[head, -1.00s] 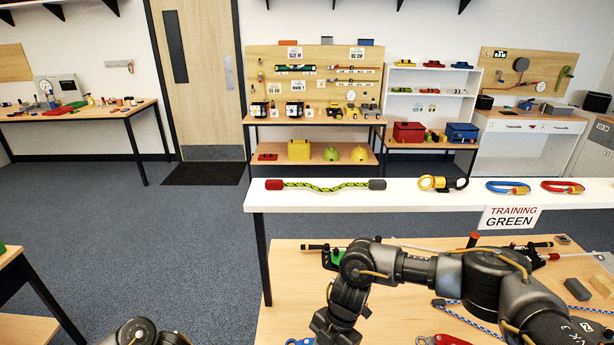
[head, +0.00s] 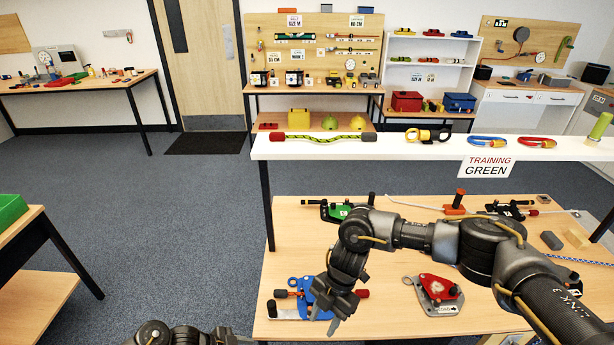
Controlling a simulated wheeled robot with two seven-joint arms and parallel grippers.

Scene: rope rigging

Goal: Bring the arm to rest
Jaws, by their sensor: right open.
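My right arm (head: 480,245) reaches in from the lower right over the wooden table and bends down at its wrist. My right gripper (head: 324,319) points down with its fingers apart, and I see nothing between them. In the picture it overlaps the right side of a blue rope device (head: 309,292) with red-ended parts; whether they touch I cannot tell. Part of my left arm (head: 155,335) shows at the bottom left edge; its gripper is out of sight.
A red device on a grey plate (head: 437,290) lies right of the gripper. A green clamp (head: 334,212) and an orange-handled tool (head: 458,203) lie farther back. A white shelf (head: 375,148) with ropes crosses behind. The wooden table (head: 385,322) is bare between the devices.

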